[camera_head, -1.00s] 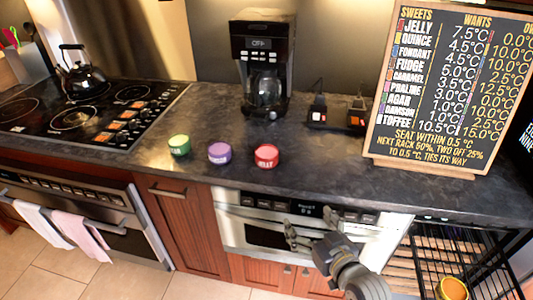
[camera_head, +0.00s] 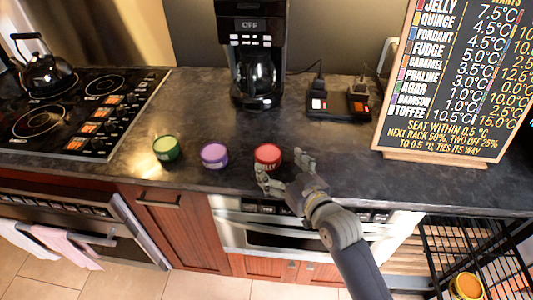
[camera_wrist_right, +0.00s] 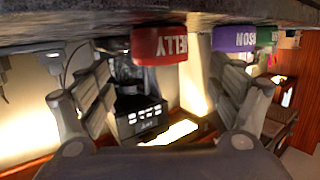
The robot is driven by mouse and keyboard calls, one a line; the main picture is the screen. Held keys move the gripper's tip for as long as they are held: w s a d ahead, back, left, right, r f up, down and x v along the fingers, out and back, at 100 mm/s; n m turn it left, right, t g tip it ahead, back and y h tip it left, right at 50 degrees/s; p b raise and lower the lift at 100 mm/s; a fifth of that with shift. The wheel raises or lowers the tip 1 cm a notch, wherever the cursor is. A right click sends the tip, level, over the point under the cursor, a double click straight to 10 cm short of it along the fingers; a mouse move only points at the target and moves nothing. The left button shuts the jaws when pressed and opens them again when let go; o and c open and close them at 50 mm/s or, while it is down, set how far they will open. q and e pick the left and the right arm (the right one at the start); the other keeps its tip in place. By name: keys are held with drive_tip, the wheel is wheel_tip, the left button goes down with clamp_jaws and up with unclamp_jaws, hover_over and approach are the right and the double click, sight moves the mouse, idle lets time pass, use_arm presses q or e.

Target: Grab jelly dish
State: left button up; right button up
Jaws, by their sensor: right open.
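The jelly dish (camera_head: 268,154) is a small red round dish on the dark counter, near its front edge. Its label reads JELLY in the right wrist view (camera_wrist_right: 158,45), where the picture is upside down. My right gripper (camera_head: 283,170) is open and empty, just in front of and to the right of the dish, with its fingers pointing towards it. In the wrist view the dish lies ahead, between the two spread fingers and beyond their tips. My left gripper does not show.
A purple dish (camera_head: 214,155) and a green dish (camera_head: 166,148) stand left of the red one. A coffee maker (camera_head: 255,60) stands behind. A menu board (camera_head: 455,90) is at the right, and a wire rack (camera_head: 450,240) is below the counter.

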sight(272, 156)
drive_tip(key=shift+x, duration=0.8)
drive_tip(key=shift+w+a+f, duration=0.1)
drive_tip(key=shift+w+a, duration=0.1)
drive_tip(key=p+x, duration=0.1)
drive_tip(key=x, duration=0.3)
drive_tip(key=shift+d, duration=0.1)
drive_tip(key=shift+w+a+f, duration=0.25)
drive_tip(key=shift+w, duration=0.2)
drive_tip(key=shift+s, duration=0.1)
drive_tip(key=shift+c, duration=0.8)
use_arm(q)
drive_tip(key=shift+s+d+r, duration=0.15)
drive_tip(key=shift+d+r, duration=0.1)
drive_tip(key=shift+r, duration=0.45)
use_arm(e)
drive_tip(key=c, duration=1.2)
